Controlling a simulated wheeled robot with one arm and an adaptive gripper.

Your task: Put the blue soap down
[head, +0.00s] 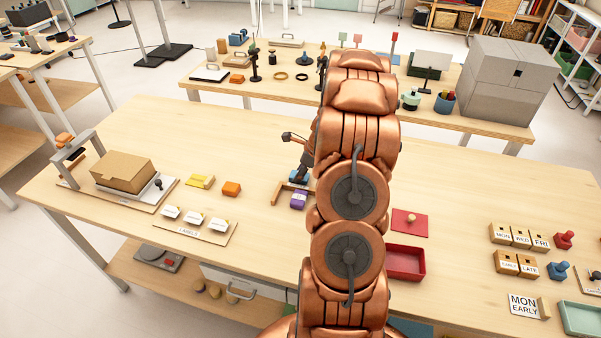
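A small blue block (298,175), which looks like the blue soap, is at the wooden corner bracket (281,192) on the near table. My copper arm hides much of the area to its right. My gripper (303,172) is just above or at the blue block, with dark fingers partly hidden by the arm. I cannot tell if the fingers touch the block or if the block rests on the table. A purple block (299,200) lies just in front of the blue one.
An orange block (231,189) and a yellow piece (200,181) lie to the left, near a labels board (190,231) and a cardboard box (123,172). A red tray (405,263) stands right of my arm. The table's middle left back is clear.

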